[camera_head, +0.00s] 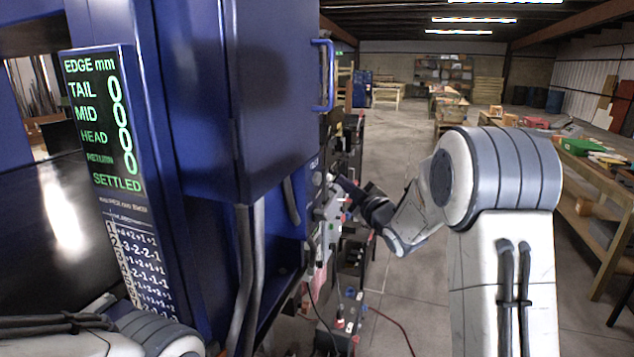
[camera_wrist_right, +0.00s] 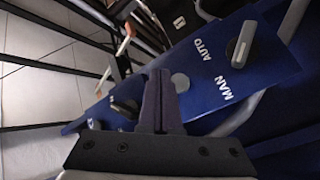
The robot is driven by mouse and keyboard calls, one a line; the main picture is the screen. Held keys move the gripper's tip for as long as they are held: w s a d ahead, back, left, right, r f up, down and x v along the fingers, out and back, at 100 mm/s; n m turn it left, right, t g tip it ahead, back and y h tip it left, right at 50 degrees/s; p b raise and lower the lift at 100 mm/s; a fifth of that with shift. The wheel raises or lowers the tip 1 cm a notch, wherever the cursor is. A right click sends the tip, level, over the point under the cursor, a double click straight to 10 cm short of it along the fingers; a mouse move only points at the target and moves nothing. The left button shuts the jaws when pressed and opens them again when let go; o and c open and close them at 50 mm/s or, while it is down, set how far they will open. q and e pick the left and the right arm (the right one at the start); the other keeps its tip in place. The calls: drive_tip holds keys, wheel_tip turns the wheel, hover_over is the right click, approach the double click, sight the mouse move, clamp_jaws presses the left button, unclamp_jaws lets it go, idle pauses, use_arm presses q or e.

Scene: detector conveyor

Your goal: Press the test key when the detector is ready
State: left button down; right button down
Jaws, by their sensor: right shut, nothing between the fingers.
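A display (camera_head: 104,120) on the blue detector cabinet (camera_head: 265,90) reads EDGE mm, with zeros beside TAIL, MID and HEAD, and SETTLED at the bottom. My right gripper (camera_head: 340,181) is shut and empty, its tips close to the cabinet's control side. In the right wrist view its shut fingers (camera_wrist_right: 160,76) lie over a blue control panel (camera_wrist_right: 215,75). A round grey button (camera_wrist_right: 180,82) shows just beside the fingertips; I cannot tell whether they touch it. No label reading test is visible. My left gripper is out of view; only part of the left arm shows.
A selector knob (camera_wrist_right: 242,45) marked AUTO and MAN sits on the panel, and a dark knob (camera_wrist_right: 124,108) lies left of the fingers. A blue handle (camera_head: 330,75) sticks out from the cabinet.

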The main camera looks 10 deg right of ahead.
drive_tip(key=shift+s+d, duration=0.65)
drive_tip(key=shift+d, duration=0.3)
drive_tip(key=shift+a, duration=0.15)
drive_tip(key=s+a+f+m+g, duration=0.2)
drive_tip(key=s+a+f+g, duration=0.25)
drive_tip(key=s+a, duration=0.35)
drive_tip(key=s+a+f+m+g, duration=0.2)
drive_tip(key=s+a+f+g, duration=0.3)
drive_tip(key=a, duration=0.5)
drive_tip(key=s+a+f+g, duration=0.1)
drive_tip(key=s+f+g, duration=0.1)
drive_tip(key=s, duration=0.8)
drive_tip(key=s+a+f+g+h, duration=0.1)
drive_tip(key=s+f+g, duration=0.2)
drive_tip(key=s, duration=0.7)
drive_tip(key=s+a+f+g+h+b, duration=0.1)
drive_tip(key=s+g, duration=0.3)
drive_tip(key=s, duration=0.7)
drive_tip(key=shift+a+f+m, duration=0.3)
drive_tip(key=shift+a+f, duration=0.2)
drive_tip(key=shift+f, duration=0.4)
drive_tip(key=shift+w+a, duration=0.1)
drive_tip(key=shift+a, duration=0.05)
